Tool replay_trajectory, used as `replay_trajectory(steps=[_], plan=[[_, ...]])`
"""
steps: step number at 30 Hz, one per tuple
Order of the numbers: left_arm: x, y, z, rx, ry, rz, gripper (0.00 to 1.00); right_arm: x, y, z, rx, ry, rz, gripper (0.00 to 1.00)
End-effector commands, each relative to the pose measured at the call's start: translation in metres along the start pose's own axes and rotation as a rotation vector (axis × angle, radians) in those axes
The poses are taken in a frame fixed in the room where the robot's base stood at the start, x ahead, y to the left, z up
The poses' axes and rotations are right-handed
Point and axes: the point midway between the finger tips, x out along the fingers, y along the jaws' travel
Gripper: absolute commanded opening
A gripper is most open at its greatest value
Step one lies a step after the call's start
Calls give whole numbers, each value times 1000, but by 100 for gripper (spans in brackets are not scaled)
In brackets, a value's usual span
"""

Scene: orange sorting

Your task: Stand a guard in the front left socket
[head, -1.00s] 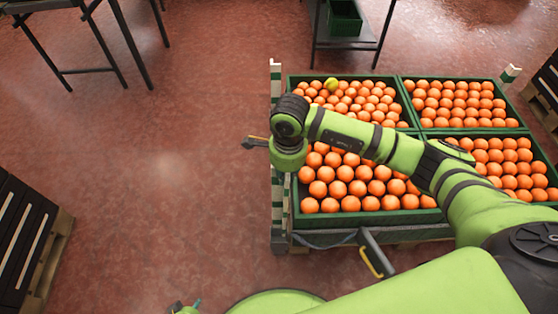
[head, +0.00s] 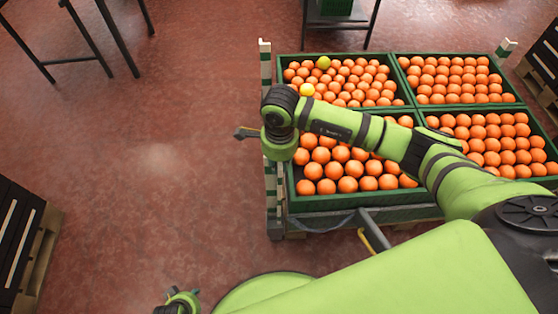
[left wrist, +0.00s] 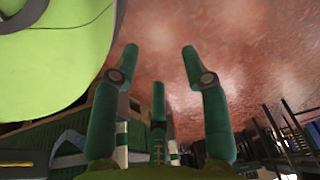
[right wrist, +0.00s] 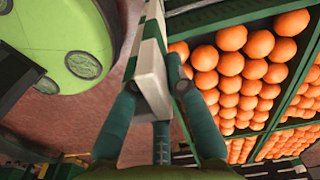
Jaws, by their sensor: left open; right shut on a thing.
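My right gripper (right wrist: 153,68) is shut on a green-and-white striped guard (right wrist: 153,80) in the right wrist view. In the head view the guard (head: 271,192) is upright at the front left corner of the crates, partly hidden by my right wrist. A grey corner foot (head: 275,230), seemingly the front left socket, is below it; I cannot tell whether the guard is seated. My left gripper (left wrist: 160,52) is open and empty in the left wrist view, with floor beyond its fingers. In the head view part of my left arm shows at the bottom left.
Green crates of oranges (head: 385,110) stand beside the guard, two yellow fruits (head: 323,62) among them. Other striped guards stand at the back left (head: 265,62) and back right (head: 505,50). A dark pallet stack (head: 22,240) is at left. The floor (head: 150,170) between is clear.

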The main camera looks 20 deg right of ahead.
Motion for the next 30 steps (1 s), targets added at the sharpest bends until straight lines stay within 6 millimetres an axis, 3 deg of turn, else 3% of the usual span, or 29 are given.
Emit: replay_trajectory(steps=[8, 30], plan=[[-13, 3, 3, -11, -56, 6, 46, 22, 0, 0, 1, 0, -1, 0], [-53, 0, -33, -16, -19, 0, 46, 44, 0, -1, 1, 0, 0, 0]])
